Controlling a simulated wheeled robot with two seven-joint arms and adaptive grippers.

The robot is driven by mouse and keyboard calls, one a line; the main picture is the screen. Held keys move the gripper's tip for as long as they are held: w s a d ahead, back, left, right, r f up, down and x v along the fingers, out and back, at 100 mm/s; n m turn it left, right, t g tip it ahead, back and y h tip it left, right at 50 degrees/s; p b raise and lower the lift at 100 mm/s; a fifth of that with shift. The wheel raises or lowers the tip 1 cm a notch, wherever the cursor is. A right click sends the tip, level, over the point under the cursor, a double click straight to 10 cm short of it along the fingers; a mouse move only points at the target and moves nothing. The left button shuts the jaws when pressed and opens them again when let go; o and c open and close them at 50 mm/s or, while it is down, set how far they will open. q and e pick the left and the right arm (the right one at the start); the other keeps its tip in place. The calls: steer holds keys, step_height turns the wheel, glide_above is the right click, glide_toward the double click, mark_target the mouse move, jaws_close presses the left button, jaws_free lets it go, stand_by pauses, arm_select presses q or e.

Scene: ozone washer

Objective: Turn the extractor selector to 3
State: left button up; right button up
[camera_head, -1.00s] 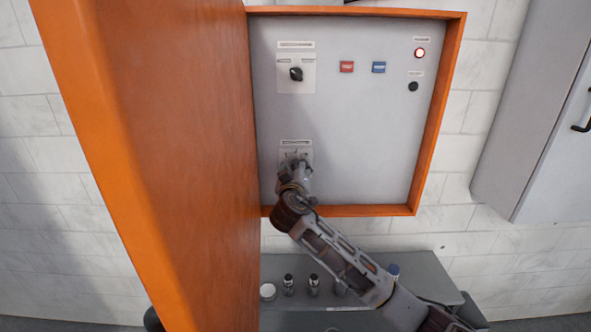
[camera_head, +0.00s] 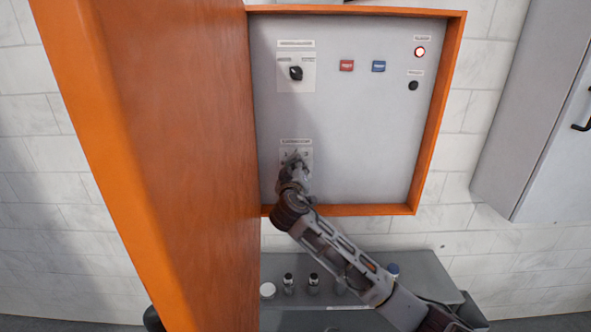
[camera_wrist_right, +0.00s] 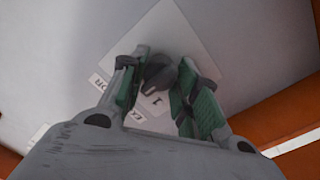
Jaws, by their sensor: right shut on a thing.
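The extractor selector is a dark round knob (camera_wrist_right: 160,73) on a pale square plate (camera_wrist_right: 190,40), seen in the wrist view. In the head view its plate (camera_head: 307,156) is low on the left of the grey panel, under a small label, and my gripper hides the knob. My right gripper (camera_head: 296,161) is at the plate. In the wrist view the green-padded fingers of the right gripper (camera_wrist_right: 166,85) are on either side of the knob, shut on it. A printed "1" shows beside the knob, between the fingers. My left gripper is out of view.
The orange cabinet door (camera_head: 180,150) stands open on the left. The panel (camera_head: 370,140) also has a black upper selector (camera_head: 296,73), a red button (camera_head: 346,66), a blue button (camera_head: 378,67) and a lit red lamp (camera_head: 420,52). A bench (camera_head: 435,280) with small bottles stands below.

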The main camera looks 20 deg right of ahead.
steer(key=shift+f+b, duration=0.15)
steer(key=shift+b, duration=0.25)
stand_by(0.4)
steer(key=shift+f+m+b, duration=0.1)
steer(key=shift+m+b, duration=0.7)
steer(key=shift+b, duration=0.1)
steer(key=m+b, duration=0.2)
steer(key=b, duration=0.1)
steer(key=m+b, duration=0.2)
steer(key=shift+m+g+y, duration=0.3)
steer(key=shift+m, duration=0.1)
steer(key=shift+m+b, duration=0.95)
steer(key=shift+m, duration=0.05)
steer(key=shift+r, duration=0.2)
steer(key=o, duration=1)
steer(key=shift+o, duration=0.2)
